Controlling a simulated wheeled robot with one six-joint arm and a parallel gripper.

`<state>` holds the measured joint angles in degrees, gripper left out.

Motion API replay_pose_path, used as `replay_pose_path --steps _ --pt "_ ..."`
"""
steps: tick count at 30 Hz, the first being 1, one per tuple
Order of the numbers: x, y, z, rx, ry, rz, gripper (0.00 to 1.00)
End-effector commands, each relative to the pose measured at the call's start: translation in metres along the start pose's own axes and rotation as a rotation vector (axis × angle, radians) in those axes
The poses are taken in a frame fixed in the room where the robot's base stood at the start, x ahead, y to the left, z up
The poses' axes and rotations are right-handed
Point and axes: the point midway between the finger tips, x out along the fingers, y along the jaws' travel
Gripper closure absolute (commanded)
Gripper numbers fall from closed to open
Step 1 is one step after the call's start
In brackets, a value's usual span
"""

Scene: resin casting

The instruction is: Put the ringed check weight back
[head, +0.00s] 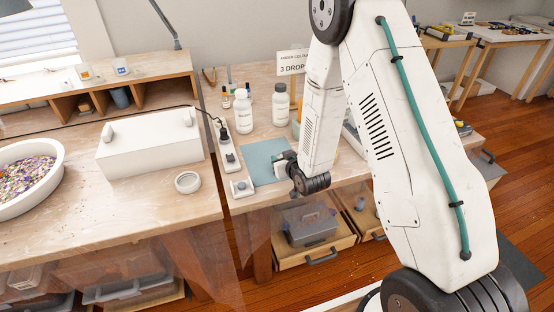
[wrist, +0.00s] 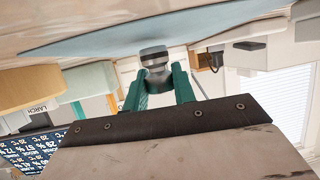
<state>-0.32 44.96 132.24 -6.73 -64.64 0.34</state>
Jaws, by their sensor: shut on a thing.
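The check weight (wrist: 154,58) is a small grey metal cylinder with a darker band, between the green fingers of my gripper (wrist: 158,76) in the wrist view. The fingers are shut on it. The wrist view is upside down, with the blue mat (wrist: 200,25) along its top, close to the weight's end. I cannot tell whether they touch. In the head view my gripper (head: 284,160) is low over the right part of the blue mat (head: 258,152), and my arm hides the weight there. A small pale block with a round fitting (head: 241,188) sits left of the mat.
White bottles (head: 242,112) and (head: 280,105) stand behind the mat beside a sign (head: 292,66). A white box (head: 150,145), a round lid (head: 187,182) and a bowl (head: 28,175) occupy the left bench.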

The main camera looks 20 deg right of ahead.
Motion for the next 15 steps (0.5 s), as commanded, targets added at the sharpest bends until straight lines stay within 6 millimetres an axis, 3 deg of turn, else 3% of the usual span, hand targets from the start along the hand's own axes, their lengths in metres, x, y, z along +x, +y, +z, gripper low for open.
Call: replay_pose_path --steps 4,14,15 --pt "0.004 -0.0109 0.0053 -0.006 0.002 -0.014 0.98" --pt "0.0047 -0.008 0.009 -0.005 0.0 -0.011 0.98" --pt "0.0045 -0.0077 0.0083 -0.005 0.001 -0.011 0.63"
